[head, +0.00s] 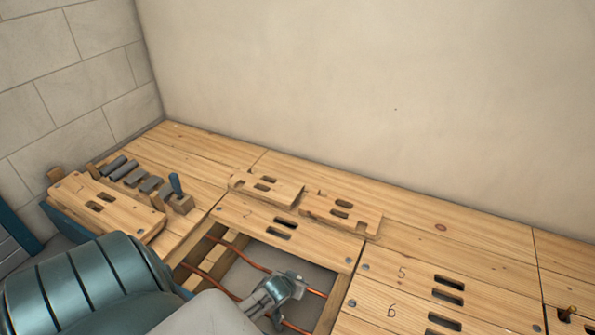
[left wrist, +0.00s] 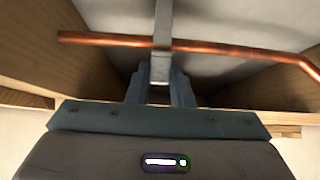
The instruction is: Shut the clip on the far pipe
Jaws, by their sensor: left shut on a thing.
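Two copper pipes run through the floor opening in the head view: the far pipe (head: 248,261) and the near pipe (head: 207,275). My left gripper (head: 294,285) reaches down into the opening at the far pipe and hides part of it. In the left wrist view a copper pipe (left wrist: 100,39) crosses from left to right. A grey metal clip (left wrist: 162,42) stands across it, and my left gripper (left wrist: 160,82) is shut on its lower part. I cannot tell whether the clip is closed around the pipe. My right gripper is not in view.
Wooden joists and floorboards edge the opening. Loose slotted boards (head: 340,213) lie behind it. A rack of grey pieces (head: 140,181) and a slotted board (head: 105,205) are at the left. Numbered boards (head: 415,290) lie to the right. A plain wall stands behind.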

